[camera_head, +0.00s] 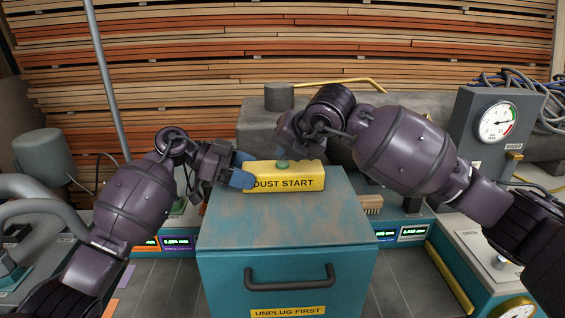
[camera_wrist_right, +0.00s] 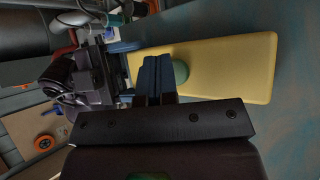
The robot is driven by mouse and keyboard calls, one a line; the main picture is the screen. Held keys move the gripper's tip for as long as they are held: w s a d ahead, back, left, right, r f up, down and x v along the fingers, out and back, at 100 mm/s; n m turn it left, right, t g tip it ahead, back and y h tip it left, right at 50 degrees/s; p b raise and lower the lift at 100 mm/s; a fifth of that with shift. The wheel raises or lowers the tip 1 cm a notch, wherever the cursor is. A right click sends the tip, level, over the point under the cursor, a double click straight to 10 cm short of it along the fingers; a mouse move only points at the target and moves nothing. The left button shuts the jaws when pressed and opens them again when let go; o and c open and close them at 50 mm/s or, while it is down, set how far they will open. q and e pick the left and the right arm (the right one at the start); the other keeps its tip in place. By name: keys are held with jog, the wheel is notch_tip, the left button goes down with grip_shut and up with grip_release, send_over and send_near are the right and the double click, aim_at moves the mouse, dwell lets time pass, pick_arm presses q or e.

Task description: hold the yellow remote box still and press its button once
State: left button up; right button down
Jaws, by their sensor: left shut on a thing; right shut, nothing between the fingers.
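The yellow remote box (camera_head: 300,182), marked "DUST START", lies on top of the teal cabinet (camera_head: 285,225). Its green button (camera_head: 282,165) shows on the upper face; the right wrist view also shows the button (camera_wrist_right: 181,73) and the box (camera_wrist_right: 235,70). My left gripper (camera_head: 243,172) is shut on the left end of the box, its blue fingers partly covering the lettering. My right gripper (camera_wrist_right: 154,65) is shut and empty, its blue fingertips over the box beside the button in the wrist view. I cannot tell whether they touch anything. In the head view its fingertips are hard to make out.
The cabinet has a dark handle (camera_head: 290,278) and an "UNPLUG FIRST" label (camera_head: 288,312). A brush (camera_head: 371,204) lies to its right. A pressure gauge (camera_head: 496,122) stands at right. Stacked boards (camera_head: 200,70) fill the back. The cabinet's front top is clear.

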aim_at(285, 162)
jog(key=shift+f, duration=0.45)
dwell(0.7)
jog(key=shift+r, duration=0.85)
jog(key=shift+r, duration=0.15)
jog(key=shift+r, duration=2.4)
pick_arm(q)
jog(key=o, duration=1.2)
jog(key=shift+o, duration=0.3)
